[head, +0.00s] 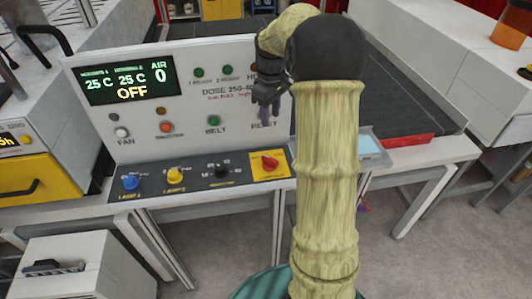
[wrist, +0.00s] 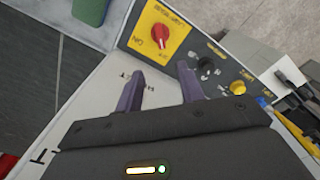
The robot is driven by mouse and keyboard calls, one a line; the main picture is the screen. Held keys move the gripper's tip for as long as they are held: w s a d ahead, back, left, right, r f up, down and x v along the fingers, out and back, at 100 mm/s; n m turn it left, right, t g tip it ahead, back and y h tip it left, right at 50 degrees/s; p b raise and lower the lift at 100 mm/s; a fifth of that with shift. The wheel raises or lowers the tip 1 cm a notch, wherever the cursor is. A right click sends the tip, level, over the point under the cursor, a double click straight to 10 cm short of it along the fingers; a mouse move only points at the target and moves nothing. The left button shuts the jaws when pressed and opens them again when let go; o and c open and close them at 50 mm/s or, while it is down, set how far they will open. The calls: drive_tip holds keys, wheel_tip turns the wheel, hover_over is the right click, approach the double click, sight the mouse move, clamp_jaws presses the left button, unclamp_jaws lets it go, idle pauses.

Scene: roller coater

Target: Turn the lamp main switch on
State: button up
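A red rotary knob on a yellow plate, likely the lamp main switch (head: 269,162), sits at the right end of the dark sloped strip on the control panel. It also shows in the wrist view (wrist: 160,36), with a white pointer mark; its small lettering is hard to read. My gripper (head: 268,116) hangs in front of the panel, above the red knob and apart from it. In the wrist view my gripper (wrist: 159,76) has its two purple fingers spread with nothing between them. The knob lies beyond the fingertips. The panel display (head: 126,80) reads OFF.
A black knob (head: 222,171), a yellow knob (head: 175,175) and a blue knob (head: 130,182) line the same strip to the left. Several push buttons sit on the upright panel above.

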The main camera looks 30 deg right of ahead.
sight(269, 158)
drive_tip(key=shift+f, duration=0.1)
wheel_tip(269, 158, down, 17)
drive_tip(key=p, duration=0.4)
drive_tip(key=shift+f, duration=0.15)
